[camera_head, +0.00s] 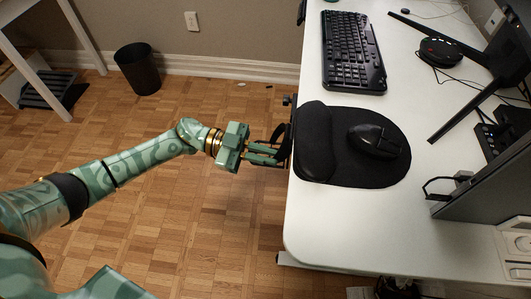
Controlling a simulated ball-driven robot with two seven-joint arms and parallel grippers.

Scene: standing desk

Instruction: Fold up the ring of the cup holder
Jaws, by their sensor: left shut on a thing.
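The cup holder (290,130) is a small black part clamped at the left edge of the white desk, beside the mouse pad. Its dark ring (279,139) juts out from the desk edge over the floor and looks tilted up. My left gripper (278,155) reaches in from the left, its fingers shut on the ring close to the desk edge. The fingers and the dark clamp hide part of the ring, so its exact angle is hard to tell. My right gripper is not in view.
On the white desk (310,230) lie a black mouse pad (340,172) with a mouse (375,141), and a keyboard (352,52). A monitor stand (460,105) is at the right. A bin (138,69) stands on the floor.

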